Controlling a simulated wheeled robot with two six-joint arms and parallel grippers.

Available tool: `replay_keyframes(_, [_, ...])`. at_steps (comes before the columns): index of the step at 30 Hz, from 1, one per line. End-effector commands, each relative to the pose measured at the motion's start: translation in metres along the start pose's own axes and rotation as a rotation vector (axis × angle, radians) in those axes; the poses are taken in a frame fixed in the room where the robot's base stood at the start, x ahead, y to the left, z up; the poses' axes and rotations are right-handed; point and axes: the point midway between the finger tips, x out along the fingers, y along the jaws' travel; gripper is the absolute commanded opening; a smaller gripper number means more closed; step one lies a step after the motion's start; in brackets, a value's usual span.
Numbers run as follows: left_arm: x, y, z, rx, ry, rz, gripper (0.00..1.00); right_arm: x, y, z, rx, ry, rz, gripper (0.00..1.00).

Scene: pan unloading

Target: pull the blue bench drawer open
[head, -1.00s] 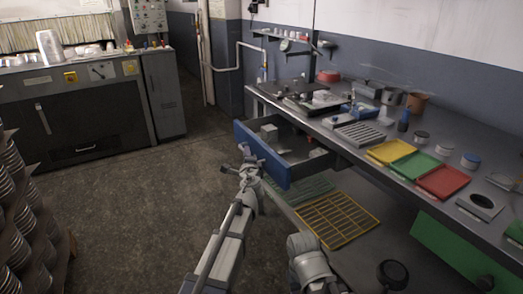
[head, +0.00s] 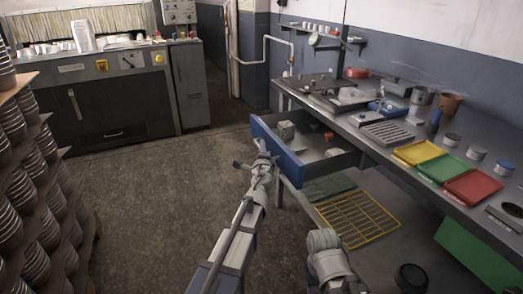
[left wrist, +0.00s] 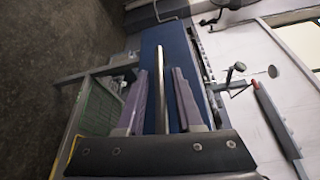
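The blue bench drawer (head: 275,150) stands pulled out from under the bench, its inside and several small items in it showing in the head view. My left gripper (head: 260,158) is at the outer side of its front. In the left wrist view the blue front (left wrist: 180,45) lies ahead, with a pale bar handle (left wrist: 161,85) on it. The two purple fingers of my left gripper (left wrist: 160,100) stand either side of the bar, with blue showing between bar and fingers, so it looks open around the handle. My right gripper is not in view; only a right arm link shows.
The bench (head: 395,150) carries yellow (head: 419,152), green (head: 446,167) and red (head: 473,186) trays. A yellow grid (head: 357,218) lies below the drawer. A rack of stacked dishes (head: 35,190) stands at left. The floor (head: 160,200) between is clear.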

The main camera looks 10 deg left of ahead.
Motion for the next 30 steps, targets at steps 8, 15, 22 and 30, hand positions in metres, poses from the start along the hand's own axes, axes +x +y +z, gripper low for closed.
replay_keyframes(8, [0.000, 0.000, 0.000, 0.000, -0.001, 0.000, 0.45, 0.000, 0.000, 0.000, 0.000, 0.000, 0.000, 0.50])
replay_keyframes(15, [-0.011, 0.000, 0.001, 0.000, 0.000, 0.000, 0.45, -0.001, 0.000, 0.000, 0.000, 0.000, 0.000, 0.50])
replay_keyframes(22, [-0.046, 0.000, 0.001, 0.000, 0.001, 0.000, 0.45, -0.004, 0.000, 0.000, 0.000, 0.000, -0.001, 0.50])
replay_keyframes(30, [-0.078, 0.000, 0.000, 0.001, 0.000, 0.000, 0.45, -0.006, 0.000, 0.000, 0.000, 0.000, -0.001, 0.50])
